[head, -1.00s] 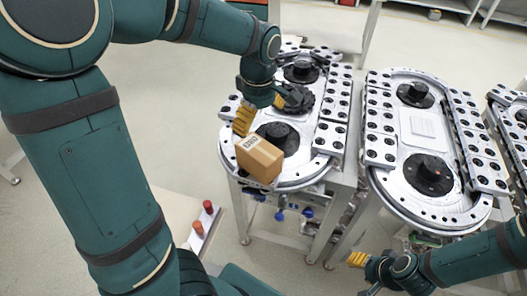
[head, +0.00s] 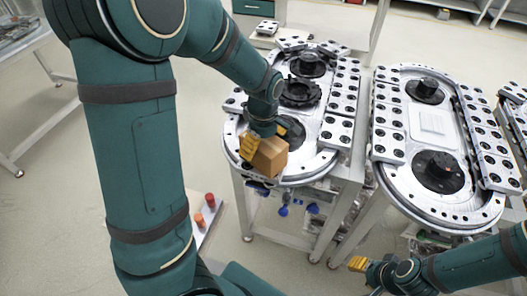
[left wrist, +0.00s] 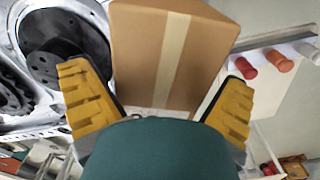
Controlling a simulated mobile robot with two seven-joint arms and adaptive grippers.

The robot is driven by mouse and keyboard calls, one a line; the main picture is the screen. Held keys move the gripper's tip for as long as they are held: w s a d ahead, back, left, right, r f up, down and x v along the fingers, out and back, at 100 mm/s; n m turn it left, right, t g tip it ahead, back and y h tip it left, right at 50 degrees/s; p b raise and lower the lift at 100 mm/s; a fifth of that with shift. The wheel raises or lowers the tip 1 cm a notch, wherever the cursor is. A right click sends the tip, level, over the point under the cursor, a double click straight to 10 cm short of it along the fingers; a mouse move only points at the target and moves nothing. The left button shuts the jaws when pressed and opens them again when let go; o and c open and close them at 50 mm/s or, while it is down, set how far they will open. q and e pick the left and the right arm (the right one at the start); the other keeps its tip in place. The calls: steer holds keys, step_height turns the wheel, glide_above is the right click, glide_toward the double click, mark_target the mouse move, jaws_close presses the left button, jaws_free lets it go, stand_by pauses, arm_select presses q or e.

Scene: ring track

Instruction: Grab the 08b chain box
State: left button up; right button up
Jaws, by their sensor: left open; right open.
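The brown cardboard chain box (head: 270,158) stands at the near rim of the left ring track (head: 318,172). My left gripper (head: 265,138) is over the box from above, with its yellow fingers apart. In the left wrist view, the box (left wrist: 168,55) with a pale tape stripe lies between the open fingers (left wrist: 160,108), and neither finger is seen pressing on it. No 08b marking is readable now; the gripper covers part of the box. My right gripper (head: 358,265) is open and empty, low at the bottom right of the head view, away from the box.
A second ring track (head: 432,125) stands to the right, with a gap between the two tables. Open floor lies to the left.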

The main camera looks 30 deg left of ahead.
arm_select(q)
steer(key=c, duration=1.2)
